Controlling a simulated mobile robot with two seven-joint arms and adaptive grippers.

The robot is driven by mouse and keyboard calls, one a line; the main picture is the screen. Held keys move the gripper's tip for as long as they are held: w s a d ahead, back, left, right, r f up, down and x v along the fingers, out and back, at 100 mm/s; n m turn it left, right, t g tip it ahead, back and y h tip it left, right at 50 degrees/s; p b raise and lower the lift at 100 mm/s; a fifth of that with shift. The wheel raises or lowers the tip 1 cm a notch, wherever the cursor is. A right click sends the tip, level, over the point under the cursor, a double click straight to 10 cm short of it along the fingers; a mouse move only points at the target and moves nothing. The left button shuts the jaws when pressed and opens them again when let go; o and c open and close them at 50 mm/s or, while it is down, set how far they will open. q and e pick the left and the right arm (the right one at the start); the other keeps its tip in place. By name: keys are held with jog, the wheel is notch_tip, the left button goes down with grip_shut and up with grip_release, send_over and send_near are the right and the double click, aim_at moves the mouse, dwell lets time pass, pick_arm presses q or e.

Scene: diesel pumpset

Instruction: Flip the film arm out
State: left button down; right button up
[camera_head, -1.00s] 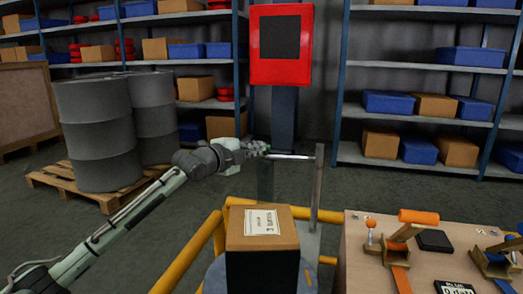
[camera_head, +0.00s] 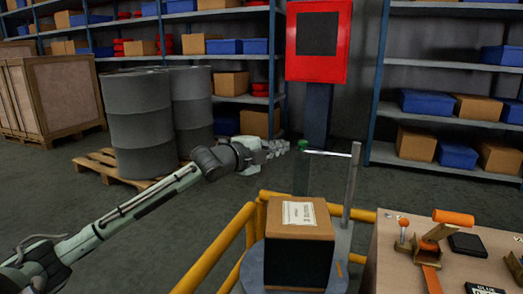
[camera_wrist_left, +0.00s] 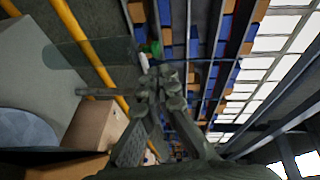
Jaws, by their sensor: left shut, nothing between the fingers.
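The film arm (camera_head: 328,153) is a thin silver bar that reaches left from an upright grey post (camera_head: 351,188). A green knob (camera_head: 302,144) sits at its free end, and a see-through greenish film (camera_head: 301,176) hangs below. My left gripper (camera_head: 284,147) is shut and empty, just left of the green knob; whether it touches is hard to tell. In the left wrist view my shut gripper (camera_wrist_left: 160,80) is close to the green knob (camera_wrist_left: 152,48), with the film (camera_wrist_left: 92,54) to the left. My right gripper is not in view.
A brown and black box (camera_head: 300,220) stands on the round turntable (camera_head: 252,262) beside the post. Yellow rails (camera_head: 222,250) run around it. A workbench (camera_head: 388,255) with levers is at right. Grey drums (camera_head: 140,125) on a pallet stand behind my left arm.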

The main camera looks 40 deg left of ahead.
pick_arm(q)
jog(key=shift+s+a+r+b, duration=0.15)
jog(key=shift+s+a, duration=0.2)
jog(key=shift+s, duration=0.5)
jog(key=shift+s+a+r+b, duration=0.1)
jog(key=shift+s+a, duration=0.2)
jog(key=shift+s, duration=0.5)
jog(key=shift+s+a+r+b, duration=0.15)
jog(key=shift+s+a, duration=0.2)
jog(key=shift+s, duration=0.5)
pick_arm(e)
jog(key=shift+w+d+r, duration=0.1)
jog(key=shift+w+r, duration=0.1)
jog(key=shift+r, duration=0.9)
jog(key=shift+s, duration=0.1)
